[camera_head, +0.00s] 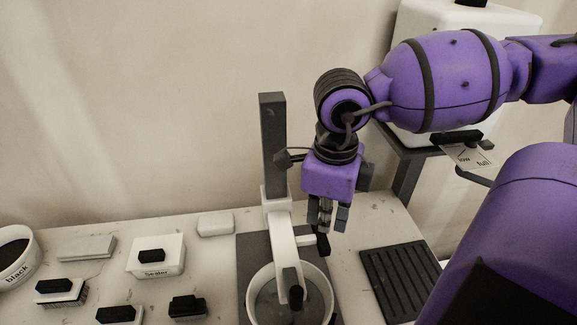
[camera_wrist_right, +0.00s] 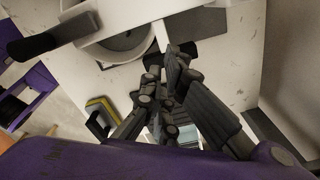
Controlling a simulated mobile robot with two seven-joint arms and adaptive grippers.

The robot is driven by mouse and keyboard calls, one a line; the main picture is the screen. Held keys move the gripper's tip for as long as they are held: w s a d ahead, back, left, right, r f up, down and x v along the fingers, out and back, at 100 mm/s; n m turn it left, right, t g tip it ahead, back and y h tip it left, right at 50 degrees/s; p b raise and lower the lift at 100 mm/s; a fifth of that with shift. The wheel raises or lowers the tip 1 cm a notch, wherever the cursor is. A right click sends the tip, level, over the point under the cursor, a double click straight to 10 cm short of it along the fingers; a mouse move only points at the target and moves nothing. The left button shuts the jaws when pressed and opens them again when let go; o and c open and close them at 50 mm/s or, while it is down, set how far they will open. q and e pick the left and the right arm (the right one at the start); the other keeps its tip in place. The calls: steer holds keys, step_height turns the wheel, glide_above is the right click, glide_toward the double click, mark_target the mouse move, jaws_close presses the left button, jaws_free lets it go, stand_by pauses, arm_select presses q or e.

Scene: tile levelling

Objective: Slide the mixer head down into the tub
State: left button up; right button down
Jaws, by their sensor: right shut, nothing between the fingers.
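The mixer stand has a dark upright column (camera_head: 272,140), with a white mixer head (camera_head: 281,232) on its lower part. The head reaches forward over the tub (camera_head: 252,303), and its dark front end (camera_head: 292,288) shows above the grey contents. A short dark handle (camera_head: 322,243) sticks out on the head's right side. My right gripper (camera_head: 327,225) is shut and empty, pointing down just right of the head, close above the handle. Whether it touches the handle I cannot tell. In the right wrist view, the gripper fingers (camera_wrist_right: 165,65) are beside the tub (camera_wrist_right: 125,45). My left gripper is out of view.
A black ribbed mat (camera_head: 400,280) lies right of the tub. Left are a white box (camera_head: 155,262) labelled "sealer", several dark-handled tools, a grey block (camera_head: 87,247) and a bowl (camera_head: 15,260) marked "black". A white tank (camera_head: 420,25) stands behind my right arm.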

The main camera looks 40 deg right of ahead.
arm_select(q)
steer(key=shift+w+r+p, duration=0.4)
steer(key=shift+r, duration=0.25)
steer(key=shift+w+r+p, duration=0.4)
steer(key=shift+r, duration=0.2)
arm_select(e)
step_height(320, 180, up, 6)
steer(key=shift+f, duration=0.25)
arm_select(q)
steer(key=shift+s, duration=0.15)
